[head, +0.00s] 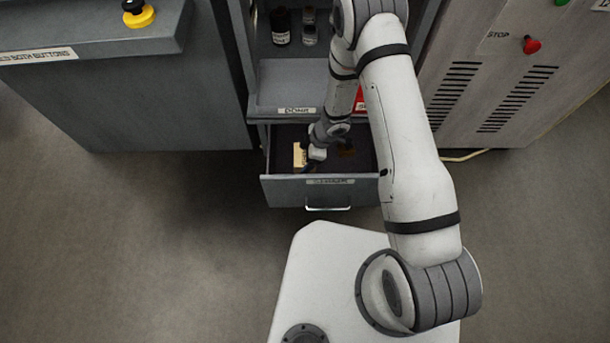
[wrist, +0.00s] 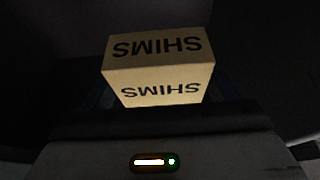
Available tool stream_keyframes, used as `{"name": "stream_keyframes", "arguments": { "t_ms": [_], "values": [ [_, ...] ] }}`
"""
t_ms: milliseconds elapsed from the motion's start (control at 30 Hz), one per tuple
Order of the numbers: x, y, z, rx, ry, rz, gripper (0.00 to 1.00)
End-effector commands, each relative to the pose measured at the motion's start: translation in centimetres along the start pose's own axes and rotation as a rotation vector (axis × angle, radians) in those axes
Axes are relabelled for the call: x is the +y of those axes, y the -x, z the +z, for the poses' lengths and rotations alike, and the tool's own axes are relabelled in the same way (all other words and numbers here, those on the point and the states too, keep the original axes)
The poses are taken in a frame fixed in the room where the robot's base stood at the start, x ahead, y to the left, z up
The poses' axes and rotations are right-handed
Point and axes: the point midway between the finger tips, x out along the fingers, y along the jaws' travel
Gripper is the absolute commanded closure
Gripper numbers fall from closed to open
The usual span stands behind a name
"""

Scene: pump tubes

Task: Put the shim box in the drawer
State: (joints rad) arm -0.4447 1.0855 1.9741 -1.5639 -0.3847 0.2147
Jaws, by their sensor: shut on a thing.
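The shim box (wrist: 158,70) is a tan box with "SHIMS" printed on two faces, seen upside down in the wrist view. In the head view the shim box (head: 299,155) shows as a small tan block at the left part of the open drawer (head: 319,191). My gripper (head: 309,160) reaches down into the drawer opening and is shut on the box. The fingers are too dark to make out in the wrist view. I cannot tell whether the box touches the drawer floor.
The drawer sits pulled out below a shelf (head: 290,85) holding dark bottles (head: 280,27). A red item (head: 360,100) is by my arm. A grey bench with a yellow-based button (head: 137,13) stands left, a vented cabinet (head: 510,80) right. The floor in front is clear.

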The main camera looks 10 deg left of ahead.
Motion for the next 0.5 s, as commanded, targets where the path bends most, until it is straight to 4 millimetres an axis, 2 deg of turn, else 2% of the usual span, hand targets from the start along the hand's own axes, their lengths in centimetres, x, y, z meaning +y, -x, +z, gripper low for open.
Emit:
{"name": "stream_keyframes", "arguments": {
  "t_ms": [33,200,300,500],
  "values": [
    [-0.1,-2.0,0.9,0.0,-0.003,-0.002,0.49],
    [0.0,-5.7,2.4,0.0,-0.002,-0.001,0.49],
    [0.0,-7.0,2.9,0.0,-0.001,0.001,0.49],
    [0.0,-8.0,3.4,0.0,-0.003,0.001,0.49]
  ]
}}
